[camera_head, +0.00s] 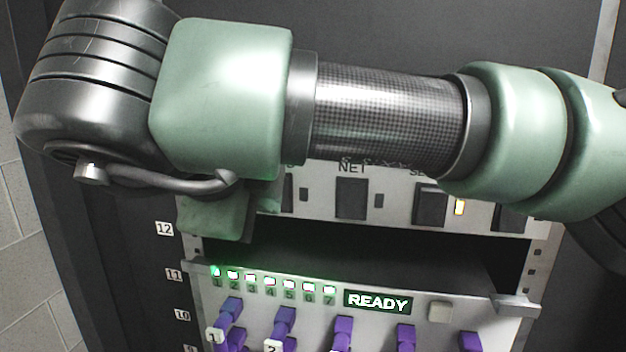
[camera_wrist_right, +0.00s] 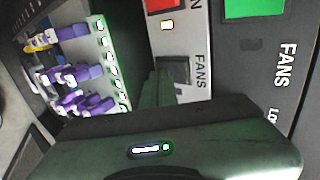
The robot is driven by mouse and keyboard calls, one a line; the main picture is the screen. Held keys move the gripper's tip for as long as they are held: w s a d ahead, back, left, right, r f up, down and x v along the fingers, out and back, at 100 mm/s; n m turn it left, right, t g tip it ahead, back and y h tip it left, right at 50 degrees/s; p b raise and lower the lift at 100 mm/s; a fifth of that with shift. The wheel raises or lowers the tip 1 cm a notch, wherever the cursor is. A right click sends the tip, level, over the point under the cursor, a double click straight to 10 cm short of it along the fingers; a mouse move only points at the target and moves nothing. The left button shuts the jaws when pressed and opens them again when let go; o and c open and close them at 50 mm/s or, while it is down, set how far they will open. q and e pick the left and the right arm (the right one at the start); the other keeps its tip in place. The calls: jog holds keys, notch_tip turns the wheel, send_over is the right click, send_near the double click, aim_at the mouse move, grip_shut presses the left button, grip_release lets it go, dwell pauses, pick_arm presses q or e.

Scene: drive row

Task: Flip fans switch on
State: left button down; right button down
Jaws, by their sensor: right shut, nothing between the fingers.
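The fans switch (camera_wrist_right: 174,70) is a dark rocker on a pale panel in the right wrist view, beside the printed word FANS. In the head view only its right edge (camera_head: 287,193) shows, with a small dark lamp beside it; my gripper hides the rest. My left gripper is not in view.
A NET switch (camera_head: 351,198) and another switch (camera_head: 430,204) with a lit amber lamp stand to the right. Below, a drive unit (camera_head: 398,275) reads READY, with several purple levers. A red switch (camera_wrist_right: 165,5) with an amber lamp neighbours the fans switch.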

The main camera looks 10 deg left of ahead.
jog(key=shift+w+f, duration=0.1)
jog(key=shift+w, duration=0.2)
jog(key=shift+r, duration=0.8)
dwell(0.5)
